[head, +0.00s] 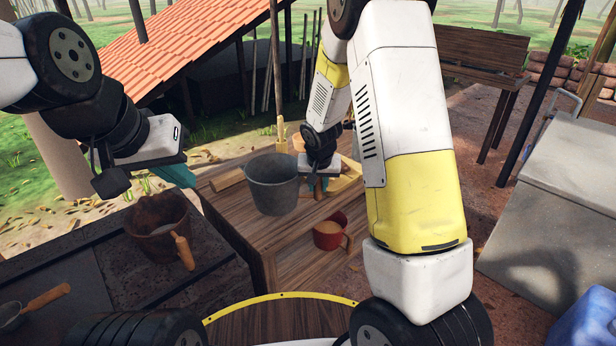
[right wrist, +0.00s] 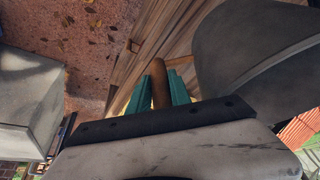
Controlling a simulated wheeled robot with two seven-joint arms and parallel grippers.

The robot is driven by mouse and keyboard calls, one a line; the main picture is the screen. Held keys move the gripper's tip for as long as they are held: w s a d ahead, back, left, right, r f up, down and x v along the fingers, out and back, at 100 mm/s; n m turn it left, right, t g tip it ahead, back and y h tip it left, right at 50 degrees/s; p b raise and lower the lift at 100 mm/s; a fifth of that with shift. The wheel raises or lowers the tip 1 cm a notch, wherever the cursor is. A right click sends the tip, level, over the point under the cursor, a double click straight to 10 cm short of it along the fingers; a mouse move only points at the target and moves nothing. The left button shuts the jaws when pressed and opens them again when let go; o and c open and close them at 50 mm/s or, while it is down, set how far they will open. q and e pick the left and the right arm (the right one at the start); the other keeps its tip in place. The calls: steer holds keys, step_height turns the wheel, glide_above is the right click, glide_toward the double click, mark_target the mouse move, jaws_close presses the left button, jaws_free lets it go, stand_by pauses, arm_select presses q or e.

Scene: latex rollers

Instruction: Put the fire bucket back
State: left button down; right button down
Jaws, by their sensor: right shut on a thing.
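A grey metal bucket (head: 271,184) stands upright on the wooden table (head: 232,212). My right gripper (head: 320,187) is just right of the grey bucket. In the right wrist view its teal fingers (right wrist: 160,92) are shut on a brown rounded handle (right wrist: 159,72), with the grey bucket (right wrist: 250,45) beside it. What the handle belongs to is hidden. My left gripper (head: 176,174) hangs left of the table, its opening unclear.
A rusty bucket (head: 152,222) with a wooden-handled tool (head: 183,250) stands at the left. A wooden-handled ladle (head: 40,302) lies at the lower left. A wooden block (head: 228,179) lies by the grey bucket. A bench (head: 485,60) and a grey slab (head: 565,180) are at the right.

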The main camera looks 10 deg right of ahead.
steer(key=shift+w+f, duration=0.95)
steer(key=shift+w, duration=0.2)
steer(key=shift+w+f, duration=0.95)
steer(key=shift+w, duration=0.15)
steer(key=shift+f, duration=0.2)
steer(key=c, duration=1.2)
jaws_free()
